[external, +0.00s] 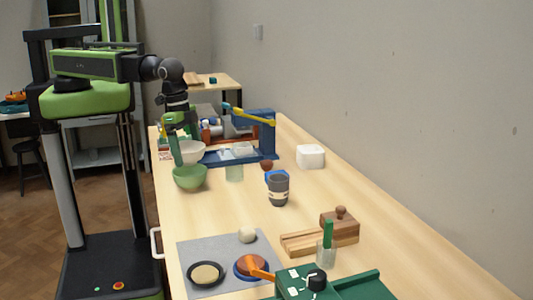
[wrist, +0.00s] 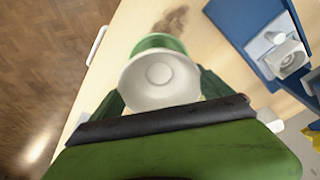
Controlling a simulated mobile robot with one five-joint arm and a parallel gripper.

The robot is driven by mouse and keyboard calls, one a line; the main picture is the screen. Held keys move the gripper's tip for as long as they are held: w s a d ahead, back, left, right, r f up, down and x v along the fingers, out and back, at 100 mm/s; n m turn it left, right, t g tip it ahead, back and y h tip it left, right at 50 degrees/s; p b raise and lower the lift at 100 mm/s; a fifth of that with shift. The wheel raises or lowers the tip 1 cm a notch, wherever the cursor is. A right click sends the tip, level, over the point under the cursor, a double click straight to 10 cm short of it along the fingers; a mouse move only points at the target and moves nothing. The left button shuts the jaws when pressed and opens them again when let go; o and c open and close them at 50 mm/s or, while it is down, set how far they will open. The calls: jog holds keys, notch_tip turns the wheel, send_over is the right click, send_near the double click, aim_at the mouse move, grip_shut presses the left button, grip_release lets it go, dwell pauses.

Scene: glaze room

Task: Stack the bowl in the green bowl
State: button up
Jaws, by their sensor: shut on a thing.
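The white bowl (external: 193,153) is in my gripper (external: 180,143), just behind and above the green bowl (external: 190,178) in the external view. In the wrist view the white bowl (wrist: 160,78) sits between the dark green fingers of my gripper (wrist: 161,93). The green bowl (wrist: 160,42) shows past its far edge there, and the rest of it is hidden. The green bowl stands on the table. I cannot tell whether the two bowls touch.
A blue stand (external: 267,134) with a yellow-and-blue arm is right of the bowls. A pale green glass (external: 234,171) stands close to the green bowl. A dark cup (external: 278,190) and a white block (external: 310,156) are further right. The table's left edge is close.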

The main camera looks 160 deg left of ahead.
jog(key=shift+f, duration=0.45)
jog(key=shift+f+b, duration=0.5)
jog(key=shift+f, duration=0.15)
jog(key=o, duration=1.3)
jog(key=shift+r, duration=0.1)
jog(key=r+p, duration=0.4)
jog(key=d+r+p, duration=0.1)
jog(key=r+p, duration=0.3)
jog(key=p, duration=0.1)
jog(key=s+r+p, duration=0.1)
jog(key=r+p, duration=0.3)
jog(key=r, duration=0.1)
jog(key=shift+s+d, duration=0.1)
jog(key=shift+d, duration=0.1)
